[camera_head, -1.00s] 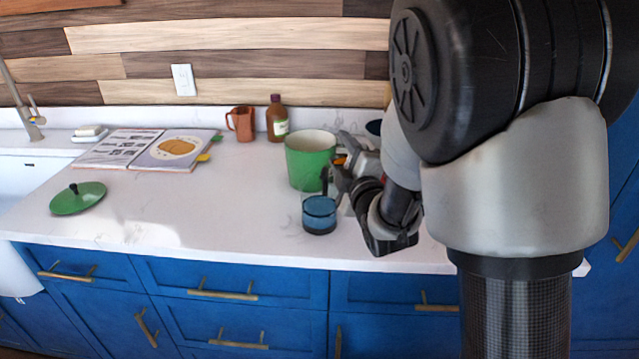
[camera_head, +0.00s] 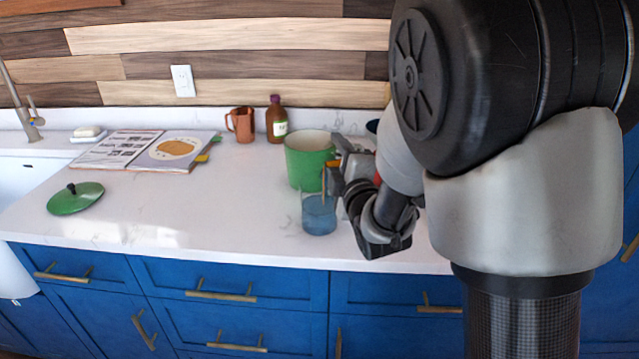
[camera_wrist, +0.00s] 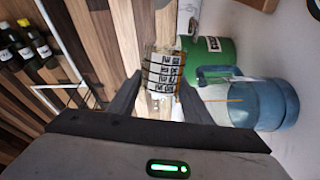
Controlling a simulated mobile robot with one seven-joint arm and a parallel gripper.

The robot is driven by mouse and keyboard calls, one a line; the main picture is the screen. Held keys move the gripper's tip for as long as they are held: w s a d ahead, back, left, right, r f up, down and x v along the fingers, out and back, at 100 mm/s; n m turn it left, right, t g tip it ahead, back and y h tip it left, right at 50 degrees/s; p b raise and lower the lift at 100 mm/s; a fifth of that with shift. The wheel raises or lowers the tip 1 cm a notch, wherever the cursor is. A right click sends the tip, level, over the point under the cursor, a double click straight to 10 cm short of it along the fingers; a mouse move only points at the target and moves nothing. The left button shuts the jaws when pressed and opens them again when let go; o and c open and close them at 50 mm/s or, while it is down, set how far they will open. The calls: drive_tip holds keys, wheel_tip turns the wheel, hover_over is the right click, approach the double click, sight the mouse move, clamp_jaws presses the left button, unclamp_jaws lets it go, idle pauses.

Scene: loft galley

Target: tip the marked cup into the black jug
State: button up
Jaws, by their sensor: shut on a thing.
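My gripper (camera_head: 341,174) is shut on the marked cup (camera_wrist: 163,72), a clear cup with rows of black lettering, seen between the fingers in the wrist view. In the head view the cup is mostly hidden by the gripper. A see-through blue jug (camera_head: 319,216) with a handle stands on the counter just below the gripper; it also shows in the wrist view (camera_wrist: 268,104). A thin amber line runs upright at the jug's mouth; I cannot tell whether it is a stream or a stick. I see no jug that is clearly black.
A green pot (camera_head: 303,165) stands right behind the jug. A brown bottle (camera_head: 276,122), a copper mug (camera_head: 244,125) and an open book (camera_head: 150,150) are farther back. A green lid (camera_head: 76,200) lies left. The counter between lid and jug is clear.

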drive_tip(key=shift+s+a+r+n+b, duration=0.1)
drive_tip(key=shift+a+r+n+b, duration=0.2)
drive_tip(key=shift+n, duration=0.4)
drive_tip(key=shift+a+f+n+b, duration=0.1)
drive_tip(key=shift+n+b, duration=0.3)
drive_tip(key=shift+n, duration=0.3)
idle(0.8)
